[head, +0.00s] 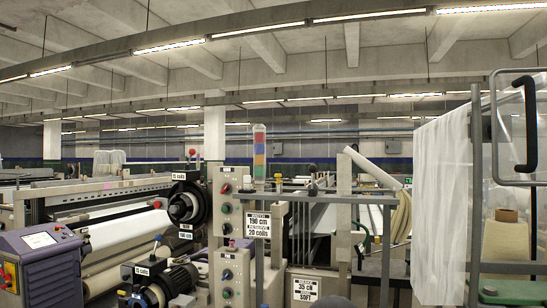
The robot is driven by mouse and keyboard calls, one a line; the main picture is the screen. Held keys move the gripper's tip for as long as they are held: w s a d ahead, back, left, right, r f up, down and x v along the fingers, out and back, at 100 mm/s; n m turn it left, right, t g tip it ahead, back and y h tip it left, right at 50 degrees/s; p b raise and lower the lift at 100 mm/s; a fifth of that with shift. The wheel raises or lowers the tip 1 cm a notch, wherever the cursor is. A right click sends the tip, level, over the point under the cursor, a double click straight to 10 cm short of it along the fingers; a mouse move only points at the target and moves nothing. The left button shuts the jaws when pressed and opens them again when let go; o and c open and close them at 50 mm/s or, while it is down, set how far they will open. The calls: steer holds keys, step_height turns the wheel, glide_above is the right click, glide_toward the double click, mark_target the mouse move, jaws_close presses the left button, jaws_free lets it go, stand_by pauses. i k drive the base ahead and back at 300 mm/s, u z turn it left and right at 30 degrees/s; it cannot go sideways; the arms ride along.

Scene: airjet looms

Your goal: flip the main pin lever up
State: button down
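I cannot tell for sure which part is the main pin lever. A grey control box (225,194) stands at the middle of the head view, with a red knob and green knobs on its front. A second grey control box (231,276) with similar knobs is below it. A red ball (192,153) shows above a black round feeder (186,203). My gripper is not in view.
A purple control console (40,262) stands at the far left, before a loom with a white fabric roll (125,228). A cart with white sheeting (440,200) blocks the right.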

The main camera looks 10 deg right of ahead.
mark_target(193, 152)
steer(key=z, duration=0.3)
steer(key=i, duration=1.5)
steer(key=u, duration=0.5)
